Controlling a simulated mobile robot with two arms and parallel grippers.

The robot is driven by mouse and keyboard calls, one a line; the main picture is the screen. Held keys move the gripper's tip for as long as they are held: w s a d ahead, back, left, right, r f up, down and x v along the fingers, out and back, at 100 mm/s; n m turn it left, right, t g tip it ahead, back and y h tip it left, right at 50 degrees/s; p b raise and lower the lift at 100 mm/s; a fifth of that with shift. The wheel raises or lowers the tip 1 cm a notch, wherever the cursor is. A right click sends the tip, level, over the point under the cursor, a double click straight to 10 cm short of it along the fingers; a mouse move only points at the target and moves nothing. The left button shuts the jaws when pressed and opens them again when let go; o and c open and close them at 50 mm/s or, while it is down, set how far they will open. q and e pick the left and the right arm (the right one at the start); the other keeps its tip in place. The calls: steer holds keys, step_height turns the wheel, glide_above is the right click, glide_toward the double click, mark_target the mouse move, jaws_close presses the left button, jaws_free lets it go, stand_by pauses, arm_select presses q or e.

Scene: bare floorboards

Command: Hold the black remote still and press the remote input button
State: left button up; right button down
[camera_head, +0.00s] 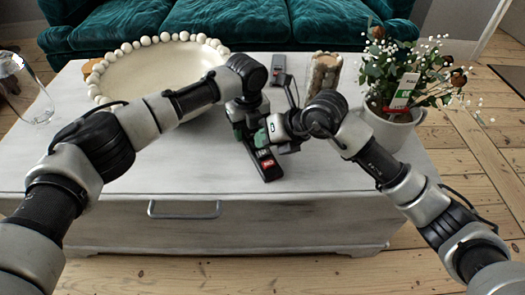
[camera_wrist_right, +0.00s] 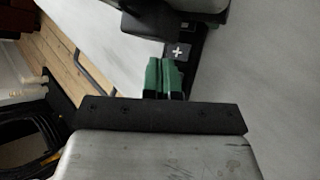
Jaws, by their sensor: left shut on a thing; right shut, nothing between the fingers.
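The black remote (camera_head: 266,167) lies on the white table in the head view, its near end showing a red button and white-marked keys. Its far part is hidden by my grippers. My left gripper (camera_head: 240,130) is shut on the remote from the left side. My right gripper (camera_head: 262,135) is shut and empty, with green fingertips close over the remote's keys. In the right wrist view, the right fingertips (camera_wrist_right: 170,78) are together beside the remote (camera_wrist_right: 198,48), near a key with a white plus. I cannot tell whether they touch it.
The table (camera_head: 150,185) also holds a beaded round tray (camera_head: 155,72), another remote (camera_head: 278,64), a wooden-looking holder (camera_head: 324,72), a glass (camera_head: 32,90) and a potted plant (camera_head: 393,128). A teal sofa (camera_head: 230,25) stands behind. The table's front is clear.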

mark_target(265, 151)
steer(key=shift+f, duration=0.15)
steer(key=shift+f, duration=0.3)
steer(key=shift+f, duration=0.4)
stand_by(0.5)
stand_by(0.3)
steer(key=shift+r, duration=0.85)
steer(key=shift+r, duration=2.55)
